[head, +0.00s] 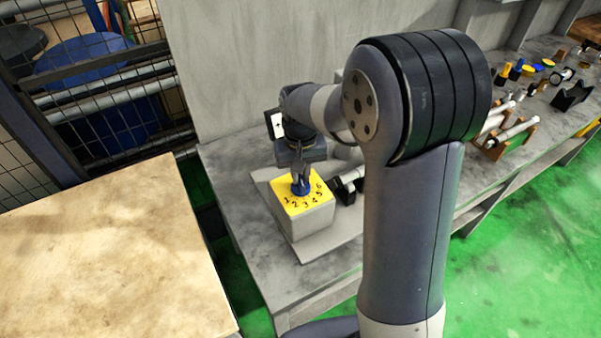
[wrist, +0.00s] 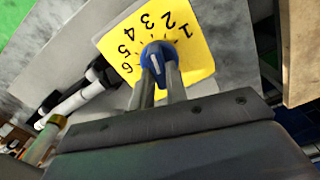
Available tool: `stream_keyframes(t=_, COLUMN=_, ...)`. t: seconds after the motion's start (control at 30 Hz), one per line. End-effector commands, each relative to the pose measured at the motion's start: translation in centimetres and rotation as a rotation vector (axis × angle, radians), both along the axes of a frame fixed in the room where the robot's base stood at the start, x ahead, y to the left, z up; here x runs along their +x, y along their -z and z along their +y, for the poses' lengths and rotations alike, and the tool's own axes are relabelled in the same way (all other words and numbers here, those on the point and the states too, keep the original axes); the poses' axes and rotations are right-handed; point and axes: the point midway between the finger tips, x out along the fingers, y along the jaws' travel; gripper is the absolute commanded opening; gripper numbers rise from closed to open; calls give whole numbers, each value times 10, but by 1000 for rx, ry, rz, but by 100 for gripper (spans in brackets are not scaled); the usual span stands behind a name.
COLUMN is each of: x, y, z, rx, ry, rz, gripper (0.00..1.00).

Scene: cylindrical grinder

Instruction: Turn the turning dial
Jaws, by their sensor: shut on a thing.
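The turning dial is a blue knob (wrist: 156,55) with a white pointer line, on a yellow plate (wrist: 197,60) marked with black numbers 1 to 6. In the head view the yellow plate (head: 290,205) tops a grey box (head: 307,222) on the bench, and the blue knob (head: 300,190) shows under my gripper. My gripper (head: 300,178) points down at the dial and is shut on the knob. In the wrist view its two fingers (wrist: 160,78) reach the knob from below in the picture. The pointer's exact number is hard to tell.
A black and silver cylindrical part (head: 347,184) lies close to the right of the box. Other parts and a holder (head: 503,137) sit farther along the grey bench (head: 240,165). A wooden tabletop (head: 100,260) is at left, with a wire mesh fence behind it.

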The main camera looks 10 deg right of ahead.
Motion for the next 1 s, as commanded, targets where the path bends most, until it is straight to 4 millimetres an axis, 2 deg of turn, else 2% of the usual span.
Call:
stream_keyframes(t=0.23, x=0, y=-1, z=0, rx=0, ry=-1, rz=1, gripper=0)
stream_keyframes(t=0.27, x=0, y=-1, z=0, rx=0, ry=-1, rz=1, gripper=16)
stream_keyframes(t=0.5, x=0, y=0, z=0, rx=0, ry=-1, rz=0, gripper=36)
stream_keyframes(t=0.8, x=0, y=-3, z=0, rx=0, ry=-2, rz=-1, gripper=36)
stream_keyframes(t=0.87, x=1, y=-8, z=0, rx=1, ry=-2, rz=-4, gripper=36)
stream_keyframes(t=1.0, x=1, y=-32, z=0, rx=2, ry=-2, rz=-7, gripper=36)
